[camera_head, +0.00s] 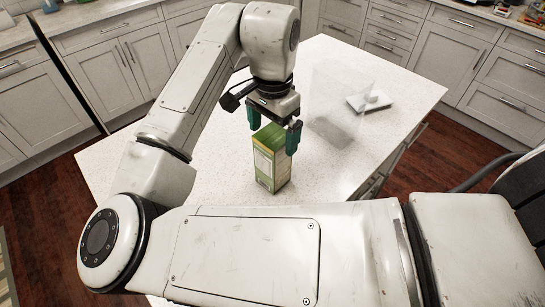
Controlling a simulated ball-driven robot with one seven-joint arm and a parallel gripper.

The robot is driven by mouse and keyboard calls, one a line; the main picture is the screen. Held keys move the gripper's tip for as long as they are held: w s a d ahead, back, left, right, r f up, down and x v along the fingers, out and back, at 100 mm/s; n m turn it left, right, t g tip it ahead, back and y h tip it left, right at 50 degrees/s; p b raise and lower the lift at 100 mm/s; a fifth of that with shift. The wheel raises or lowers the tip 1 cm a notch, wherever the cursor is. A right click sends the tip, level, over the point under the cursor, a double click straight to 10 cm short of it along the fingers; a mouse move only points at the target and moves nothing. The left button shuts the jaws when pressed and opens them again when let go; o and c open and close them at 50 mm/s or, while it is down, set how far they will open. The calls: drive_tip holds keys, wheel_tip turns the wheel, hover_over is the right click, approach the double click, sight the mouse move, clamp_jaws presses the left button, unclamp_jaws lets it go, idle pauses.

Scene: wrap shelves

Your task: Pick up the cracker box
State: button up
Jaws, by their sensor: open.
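The cracker box (273,162) is a green and yellow carton with a pale printed panel. It stands upright on the white speckled island counter (225,178). My gripper (275,132) has green fingers and points down at the top of the box. The fingers are open, one at the upper left of the box and one at its upper right. The box's top lies between them, and I cannot tell whether either finger touches it.
A clear, see-through panel or case (335,100) stands on the counter behind my gripper. A small white object on a flat base (371,100) lies to the right. Cabinets (455,50) line the back. The counter's left part is clear.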

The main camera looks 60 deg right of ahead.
drive_tip(key=shift+f, duration=1.2)
drive_tip(key=c, duration=1.6)
